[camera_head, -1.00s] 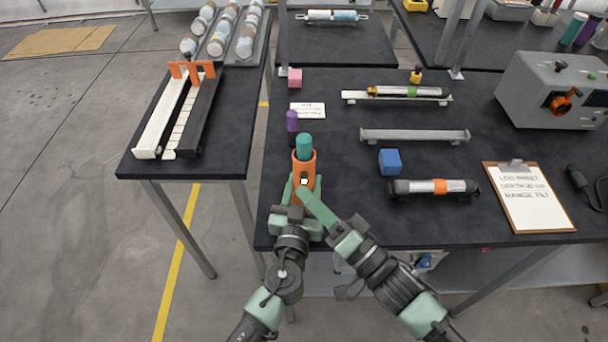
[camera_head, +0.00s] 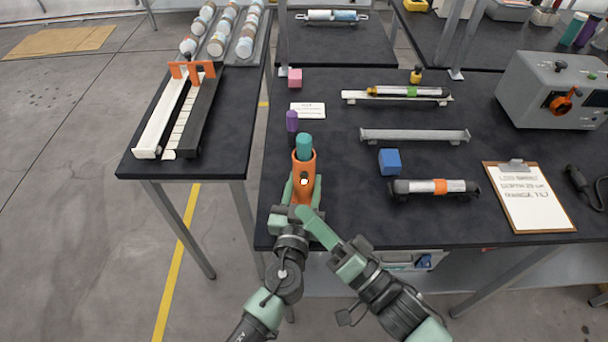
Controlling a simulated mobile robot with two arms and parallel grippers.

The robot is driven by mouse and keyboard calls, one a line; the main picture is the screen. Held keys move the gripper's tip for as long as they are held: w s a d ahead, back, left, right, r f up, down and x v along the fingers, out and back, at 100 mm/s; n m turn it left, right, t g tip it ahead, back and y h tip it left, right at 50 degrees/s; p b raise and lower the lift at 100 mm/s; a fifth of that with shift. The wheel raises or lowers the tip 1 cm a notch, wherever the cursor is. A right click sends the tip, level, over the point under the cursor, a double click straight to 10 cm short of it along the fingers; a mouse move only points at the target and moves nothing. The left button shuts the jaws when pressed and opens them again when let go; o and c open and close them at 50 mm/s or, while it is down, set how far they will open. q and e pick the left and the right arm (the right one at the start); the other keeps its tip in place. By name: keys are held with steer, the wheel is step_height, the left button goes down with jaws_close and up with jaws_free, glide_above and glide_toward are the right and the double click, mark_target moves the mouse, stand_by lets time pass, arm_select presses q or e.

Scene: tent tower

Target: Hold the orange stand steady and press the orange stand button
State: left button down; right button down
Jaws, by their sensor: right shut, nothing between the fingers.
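The orange stand (camera_head: 304,164) stands upright near the front left of the dark table, with a teal-topped piece (camera_head: 304,146) in it. A small white button (camera_head: 304,181) shows on its front. My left gripper (camera_head: 303,190) has one green finger against each side of the stand's lower part and appears shut on it. My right gripper (camera_head: 303,212) is shut and empty. Its tip is just below the button in the picture, apart from it, and hides part of the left gripper and the stand's foot.
A purple-topped piece (camera_head: 292,121) stands just behind the stand. The table between stand and blue cube is clear.

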arm_select(q)
steer(key=c, duration=0.7)
jaws_free()
